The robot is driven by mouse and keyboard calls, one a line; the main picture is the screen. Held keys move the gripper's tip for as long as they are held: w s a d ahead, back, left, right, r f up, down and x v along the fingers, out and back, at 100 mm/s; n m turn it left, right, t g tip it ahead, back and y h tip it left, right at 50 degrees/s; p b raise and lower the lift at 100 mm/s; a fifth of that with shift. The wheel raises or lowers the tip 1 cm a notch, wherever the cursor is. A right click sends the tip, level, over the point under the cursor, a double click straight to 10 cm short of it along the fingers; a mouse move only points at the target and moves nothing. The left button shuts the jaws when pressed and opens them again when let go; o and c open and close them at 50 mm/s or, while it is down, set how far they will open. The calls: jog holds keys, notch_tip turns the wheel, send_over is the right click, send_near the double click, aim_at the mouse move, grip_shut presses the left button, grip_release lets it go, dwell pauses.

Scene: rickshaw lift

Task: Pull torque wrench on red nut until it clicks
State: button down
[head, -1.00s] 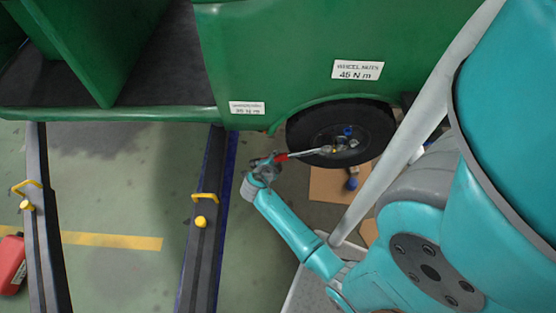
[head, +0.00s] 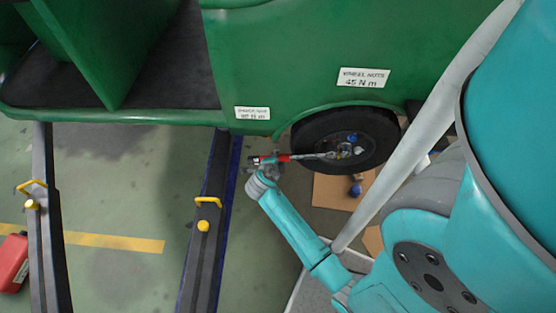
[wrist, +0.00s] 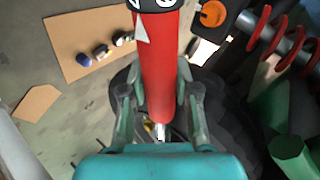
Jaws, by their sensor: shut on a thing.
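The torque wrench has a red handle (head: 284,157) and a metal shaft that reaches right to the wheel (head: 372,152) under the green rickshaw body. In the head view it lies nearly level, its head end at the wheel hub. My gripper (head: 262,166) is shut on the handle at its left end. In the wrist view the red handle (wrist: 158,50) runs between the two fingers of my gripper (wrist: 155,95). A blue nut (head: 352,137) shows on the hub. The red nut cannot be made out; the wrench head covers part of the hub.
A sign (head: 363,78) above the wheel reads wheel nuts 45 N m. Dark lift rails (head: 208,222) with yellow handles stand left of my arm. A cardboard sheet (head: 330,192) with small parts lies under the wheel. A red can (head: 12,262) stands far left.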

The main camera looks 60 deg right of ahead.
jog(key=shift+w+r, duration=0.15)
jog(key=shift+r, duration=0.45)
jog(key=shift+s+a, duration=0.25)
jog(key=shift+a, duration=0.4)
jog(key=shift+s+a, duration=0.3)
jog(key=shift+a, duration=0.35)
jog(key=shift+s+a, duration=0.25)
jog(key=shift+a, duration=0.4)
jog(key=s+a, duration=0.2)
jog(key=a, duration=0.4)
jog(key=shift+s+a, duration=0.2)
jog(key=shift+s, duration=0.15)
dwell(0.8)
